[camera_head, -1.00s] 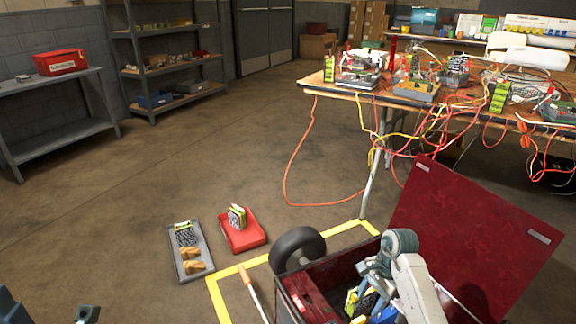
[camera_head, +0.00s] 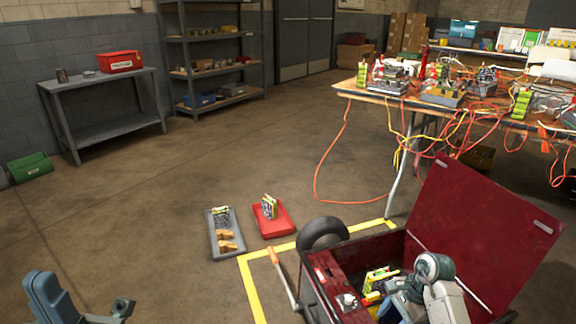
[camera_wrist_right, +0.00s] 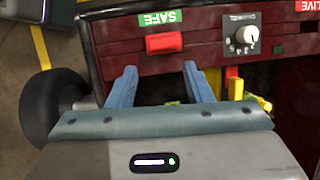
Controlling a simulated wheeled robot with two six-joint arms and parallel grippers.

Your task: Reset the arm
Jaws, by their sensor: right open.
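My left arm shows at the bottom left of the head view, with my left gripper (camera_head: 122,308) at its end over bare floor. My right arm reaches into the dark red open-lidded box (camera_head: 312,290) at the lower right. In the right wrist view my right gripper (camera_wrist_right: 160,82) has two blue fingers spread apart, with nothing between them. A red switch (camera_wrist_right: 176,43) under a green SAFE label and a white knob (camera_wrist_right: 246,36) lie just beyond the fingertips.
A grey tray (camera_head: 212,246) and a red tray (camera_head: 284,232) holding a pack lie on the floor. A black wheel (camera_head: 322,233) and an orange-ended handle (camera_head: 283,275) are beside the box. A cable-covered table (camera_head: 352,91) stands behind.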

